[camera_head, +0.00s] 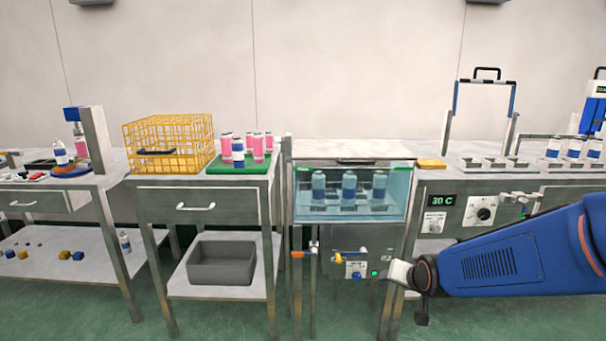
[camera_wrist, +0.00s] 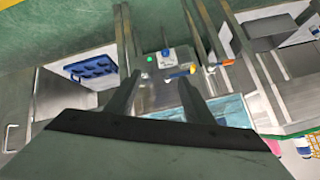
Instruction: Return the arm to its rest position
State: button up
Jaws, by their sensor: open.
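My arm reaches in from the right in the head view, its blue link running level in front of the benches. Its end is at the lower panel of the water bath; the fingers cannot be made out clearly there. In the wrist view my gripper (camera_wrist: 160,82) is open, with its two dark fingers apart and nothing between them. Beyond the fingertips is the bath's control panel (camera_wrist: 151,92), with a lit green button and a blue-and-white switch. In the head view this panel (camera_head: 340,240) is just left of my arm's end.
The glass bath (camera_head: 349,192) holds several cans. Left are a yellow wire basket (camera_head: 135,150), a green tray (camera_head: 228,168) of cans and a grey bin (camera_head: 222,265). A dial panel (camera_head: 470,213) is above my arm. A blue tray (camera_wrist: 92,67) is on a shelf. Green floor is clear in front.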

jog(key=s+d+r+n+g, duration=0.1)
jog(key=s+r, duration=0.1)
jog(key=s, duration=0.7)
jog(key=s+d+r+n+g, duration=0.1)
jog(key=s+r+g, duration=0.1)
jog(key=s, duration=0.7)
jog(key=s+d+r+n+g, duration=0.1)
jog(key=s+r+n, duration=0.1)
jog(key=s, duration=0.7)
jog(key=shift+s+d+r+h, duration=0.15)
jog(key=shift+r+h, duration=0.15)
jog(key=shift+r, duration=0.5)
